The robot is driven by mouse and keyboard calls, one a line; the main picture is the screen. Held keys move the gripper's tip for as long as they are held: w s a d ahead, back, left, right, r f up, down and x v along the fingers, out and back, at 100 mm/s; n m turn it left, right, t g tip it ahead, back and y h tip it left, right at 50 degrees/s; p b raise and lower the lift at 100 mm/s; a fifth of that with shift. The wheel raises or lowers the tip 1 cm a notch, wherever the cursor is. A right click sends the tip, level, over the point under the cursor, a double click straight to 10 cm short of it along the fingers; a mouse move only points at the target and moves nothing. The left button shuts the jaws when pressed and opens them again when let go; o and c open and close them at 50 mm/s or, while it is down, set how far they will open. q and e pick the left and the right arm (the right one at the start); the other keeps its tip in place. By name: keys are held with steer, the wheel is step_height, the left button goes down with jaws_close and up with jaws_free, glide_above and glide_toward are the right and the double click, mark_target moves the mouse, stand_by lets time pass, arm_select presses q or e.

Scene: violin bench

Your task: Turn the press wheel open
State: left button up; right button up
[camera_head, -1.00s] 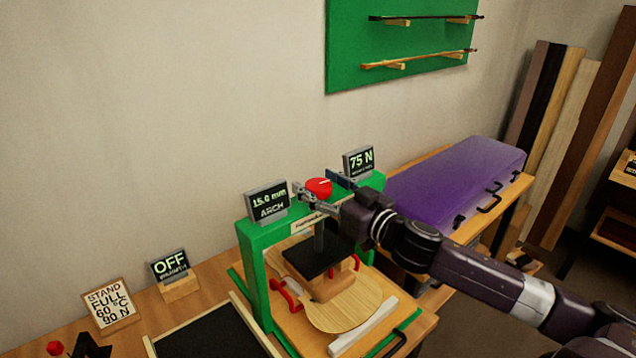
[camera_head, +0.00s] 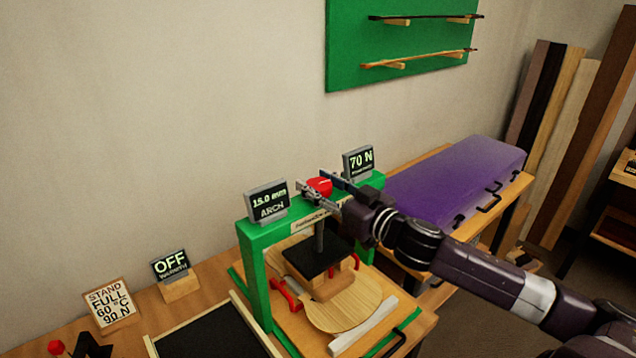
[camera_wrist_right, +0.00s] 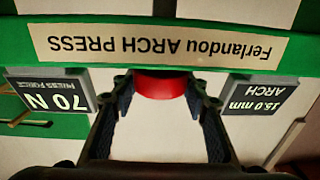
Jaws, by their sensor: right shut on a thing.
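The red press wheel (camera_head: 319,187) sits on top of the green press frame (camera_head: 255,265). My right gripper (camera_head: 322,192) is shut on the wheel from the right side. In the right wrist view the red wheel (camera_wrist_right: 161,84) sits between the two fingertips. The press force display (camera_head: 359,161) reads 70 N, and the arch display (camera_head: 267,200) reads 15.0 mm. Under the frame, the dark press plate (camera_head: 318,258) is over a wooden block on the violin plate (camera_head: 345,310). My left gripper is not in view.
A purple case (camera_head: 455,180) lies on a bench to the right of the press. The warmth display (camera_head: 170,264) reads OFF, beside a sign (camera_head: 108,303) at the left. A black mat (camera_head: 212,335) lies in front. Bows hang on a green board (camera_head: 400,40).

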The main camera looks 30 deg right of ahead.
steer(key=shift+d+n+g+y+p, duration=0.1)
steer(key=shift+n+g+y+p, duration=0.2)
steer(key=shift+n+y+p, duration=0.65)
steer(key=shift+n+y+b, duration=0.3)
steer(key=shift+n+y, duration=0.05)
steer(key=shift+y, duration=0.7)
steer(key=shift+n+g+y+b, duration=0.3)
steer(key=shift+n+g+y, duration=0.15)
steer(key=shift+y, duration=0.25)
steer(key=shift+f+n+g+y+b, duration=0.1)
steer(key=shift+n+g+y+b, duration=0.45)
steer(key=shift+n+y+b, duration=0.45)
steer(key=shift+n+g+y+b, duration=1.05)
steer(key=shift+y+b, duration=0.45)
steer(key=shift+b, duration=1)
steer(key=o, duration=1.2)
steer(key=shift+r, duration=0.2)
